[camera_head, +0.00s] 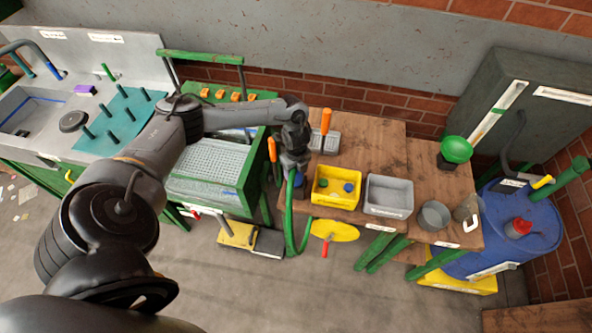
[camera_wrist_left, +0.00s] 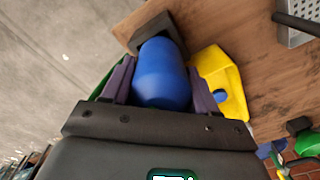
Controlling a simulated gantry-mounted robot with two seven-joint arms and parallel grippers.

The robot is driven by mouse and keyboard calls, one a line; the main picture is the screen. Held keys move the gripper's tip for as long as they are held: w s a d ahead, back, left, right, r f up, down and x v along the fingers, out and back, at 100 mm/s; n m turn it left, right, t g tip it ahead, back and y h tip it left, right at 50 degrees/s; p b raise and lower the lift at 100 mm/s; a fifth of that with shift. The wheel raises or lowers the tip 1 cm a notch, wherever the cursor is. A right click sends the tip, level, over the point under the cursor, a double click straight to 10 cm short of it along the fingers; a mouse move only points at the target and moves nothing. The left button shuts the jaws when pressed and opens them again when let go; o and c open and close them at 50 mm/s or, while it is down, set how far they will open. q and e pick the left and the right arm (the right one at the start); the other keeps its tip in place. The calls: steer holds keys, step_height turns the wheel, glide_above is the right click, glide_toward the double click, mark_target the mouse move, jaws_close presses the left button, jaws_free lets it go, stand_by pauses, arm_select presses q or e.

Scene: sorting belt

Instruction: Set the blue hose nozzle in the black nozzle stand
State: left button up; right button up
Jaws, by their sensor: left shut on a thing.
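The blue hose nozzle (camera_wrist_left: 162,75) lies between the two purple fingers of my left gripper (camera_wrist_left: 160,85), which is shut on it. In the head view a small blue part of the nozzle (camera_head: 298,179) shows under my left gripper (camera_head: 294,168), at the left end of the wooden table. The black nozzle stand (camera_wrist_left: 149,31) shows in the left wrist view at the far end of the nozzle, at the table edge. The nozzle's end meets or overlaps it; I cannot tell whether it sits inside. My right gripper is not in view.
A yellow bin (camera_head: 335,201) with blue and green pieces stands just right of the gripper. A grey bin (camera_head: 388,210) is beside it. A green hose (camera_head: 290,222) hangs off the table's left edge. An orange-handled tool (camera_head: 326,121) stands behind. Wooden table (camera_head: 375,140) is clear at the back.

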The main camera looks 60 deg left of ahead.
arm_select(q)
steer(key=shift+f, duration=0.3)
stand_by(0.5)
steer(key=shift+f+b, duration=0.4)
steer(key=shift+f, duration=0.1)
stand_by(0.4)
steer(key=o, duration=1)
steer(key=shift+c, duration=0.2)
steer(key=shift+r, duration=0.1)
step_height(320, 180, up, 9)
steer(key=shift+r+p, duration=0.2)
steer(key=shift+p, duration=0.2)
steer(key=shift+r+p, duration=0.3)
steer(key=shift+r, duration=0.35)
